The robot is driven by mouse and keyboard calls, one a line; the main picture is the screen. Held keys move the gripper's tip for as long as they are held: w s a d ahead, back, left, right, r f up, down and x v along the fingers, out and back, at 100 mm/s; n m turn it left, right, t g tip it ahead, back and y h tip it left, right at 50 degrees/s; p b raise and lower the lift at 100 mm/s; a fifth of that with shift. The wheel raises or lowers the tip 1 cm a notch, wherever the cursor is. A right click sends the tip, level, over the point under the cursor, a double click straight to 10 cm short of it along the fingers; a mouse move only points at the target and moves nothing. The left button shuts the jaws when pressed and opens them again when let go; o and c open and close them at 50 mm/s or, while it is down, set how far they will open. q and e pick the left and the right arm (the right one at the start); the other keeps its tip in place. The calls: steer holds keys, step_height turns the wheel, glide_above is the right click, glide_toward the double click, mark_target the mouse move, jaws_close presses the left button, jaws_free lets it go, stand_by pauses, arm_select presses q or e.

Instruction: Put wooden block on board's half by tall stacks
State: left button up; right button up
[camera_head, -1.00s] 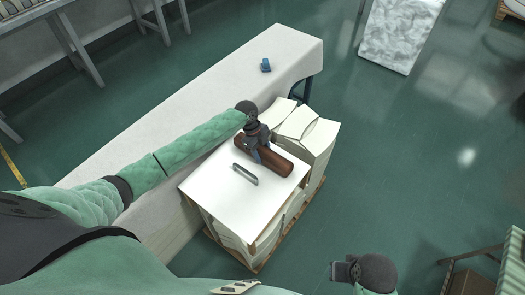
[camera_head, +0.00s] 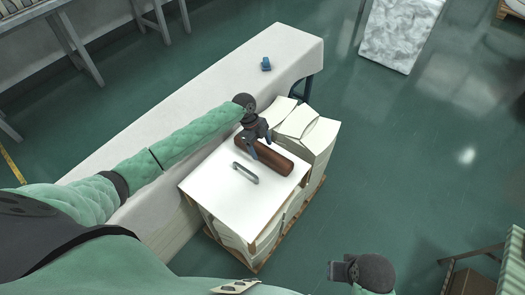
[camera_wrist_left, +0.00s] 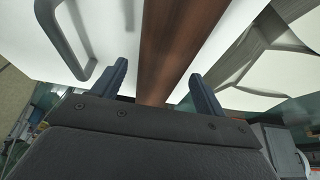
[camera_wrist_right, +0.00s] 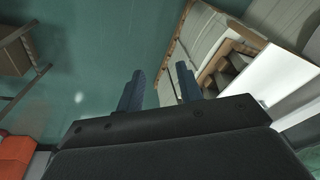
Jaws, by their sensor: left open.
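The wooden block (camera_head: 267,158) is a dark brown bar lying on the white board (camera_head: 215,187), along the board's edge beside the tall stacks (camera_head: 312,132). A grey handle (camera_head: 245,172) is fixed on the board near its middle. My left gripper (camera_head: 261,146) is open and sits just above the block. In the left wrist view the block (camera_wrist_left: 178,45) runs between the two open fingers, with gaps on both sides. My right gripper (camera_head: 338,271) is away from the board over the floor; its fingers (camera_wrist_right: 155,90) stand apart with nothing between them.
The board rests on stacks of white sheets on a wooden pallet (camera_head: 258,268). A long white-covered table (camera_head: 200,115) stands behind, with a small blue object (camera_head: 266,65) on it. A marbled white panel (camera_head: 400,35) is at the upper right.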

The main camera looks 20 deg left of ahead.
arm_select(q)
steer(key=b+v, duration=0.1)
steer(key=v, duration=0.7)
steer(key=shift+a+r, duration=0.1)
steer(key=shift+r, duration=0.15)
steer(key=shift+w+a+r, duration=0.1)
steer(key=shift+a+r, duration=0.05)
steer(key=shift+r, duration=0.25)
arm_select(e)
steer(key=shift+w+a+f+t, duration=0.15)
steer(key=shift+w+a+f, duration=0.15)
steer(key=shift+a+f, duration=0.3)
steer(key=shift+w+a+f+t, duration=0.15)
steer(key=shift+w+a+f, duration=0.1)
steer(key=shift+a+f, duration=0.3)
steer(key=shift+d, duration=0.15)
